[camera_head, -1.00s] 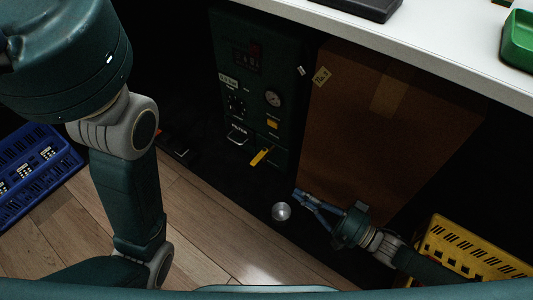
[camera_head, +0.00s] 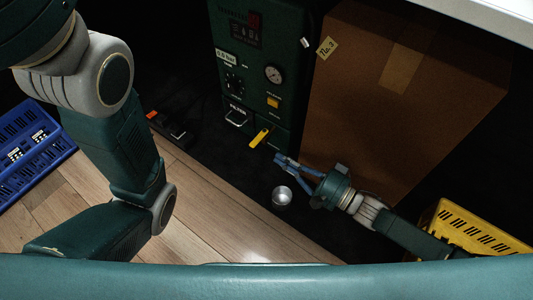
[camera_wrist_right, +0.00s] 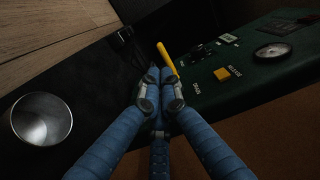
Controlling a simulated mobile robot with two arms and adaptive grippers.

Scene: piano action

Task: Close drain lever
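The drain lever is a yellow handle (camera_head: 259,138) low on the front of a dark green machine (camera_head: 262,40). In the right wrist view the yellow lever (camera_wrist_right: 167,57) points out just beyond my fingertips. My right gripper (camera_head: 279,159) is to the right of and below the lever in the head view, apart from it. Its blue fingers (camera_wrist_right: 160,76) come together at the tips with nothing seen between them. The lever's pivot is small and dark, partly hidden behind the fingertips in the wrist view. My left gripper is not in view.
A metal cup (camera_head: 282,197) stands on the black mat below my right gripper. A cardboard box (camera_head: 400,95) stands right of the machine. A yellow crate (camera_head: 470,232) is at lower right, a blue crate (camera_head: 35,150) at left. A white tabletop (camera_head: 490,18) overhangs at upper right.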

